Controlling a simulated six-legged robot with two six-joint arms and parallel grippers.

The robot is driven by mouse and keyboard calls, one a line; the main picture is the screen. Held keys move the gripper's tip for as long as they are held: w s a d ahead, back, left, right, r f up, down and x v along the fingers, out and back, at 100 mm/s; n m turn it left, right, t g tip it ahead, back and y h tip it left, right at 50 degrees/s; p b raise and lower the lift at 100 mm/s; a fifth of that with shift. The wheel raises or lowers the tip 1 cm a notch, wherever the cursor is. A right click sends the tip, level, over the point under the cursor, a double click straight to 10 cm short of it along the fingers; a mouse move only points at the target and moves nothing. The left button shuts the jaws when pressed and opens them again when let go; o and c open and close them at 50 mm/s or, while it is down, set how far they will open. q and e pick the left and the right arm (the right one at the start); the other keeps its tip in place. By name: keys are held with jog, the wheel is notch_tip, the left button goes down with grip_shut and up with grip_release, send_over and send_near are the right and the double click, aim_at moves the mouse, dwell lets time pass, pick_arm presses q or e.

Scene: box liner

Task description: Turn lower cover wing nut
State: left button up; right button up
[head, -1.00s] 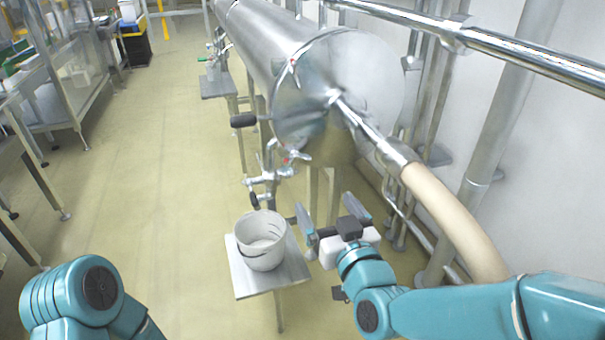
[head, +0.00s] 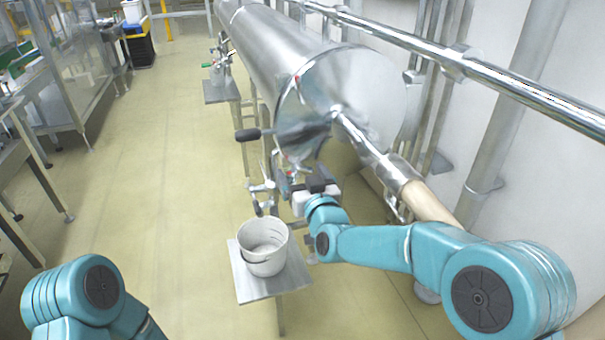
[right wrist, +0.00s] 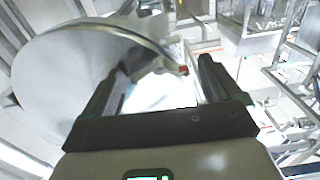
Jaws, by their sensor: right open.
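The steel cylinder's round cover (head: 345,95) faces me, and a pipe joins its middle. My right gripper (head: 293,180) is raised at the cover's lower edge. In the right wrist view its two dark fingers (right wrist: 160,75) are open and apart. The cover rim (right wrist: 145,42) runs between them, ending near a small red-tipped fitting (right wrist: 183,70) close to the right-hand finger. I cannot tell whether this fitting is the lower wing nut, or whether a finger touches it. In the head view the gripper hides much of this spot. My left arm shows at lower left; its gripper is out of view.
A white bucket (head: 263,245) stands on a small steel stand (head: 245,285) below the cover. A black-handled lever (head: 248,135) sticks out left of the cover. Valve fittings (head: 262,190) hang beneath it. Pipes line the right wall.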

jog(key=shift+f, duration=0.1)
jog(key=shift+c, duration=0.3)
jog(key=c, duration=1)
jog(key=shift+m+b, duration=0.3)
jog(key=shift+b, duration=0.2)
jog(key=m+b, duration=0.5)
jog(key=b, duration=0.1)
jog(key=m+b, duration=0.5)
jog(key=b, duration=0.2)
jog(key=shift+f+m+b, duration=0.2)
jog(key=shift+m+b, duration=0.1)
jog(key=m+b, duration=0.2)
jog(key=m, duration=0.1)
jog(key=shift+r, duration=0.1)
jog(key=shift+r+m+b, duration=0.15)
jog(key=shift+m+b, duration=0.75)
jog(key=shift+m, duration=0.7)
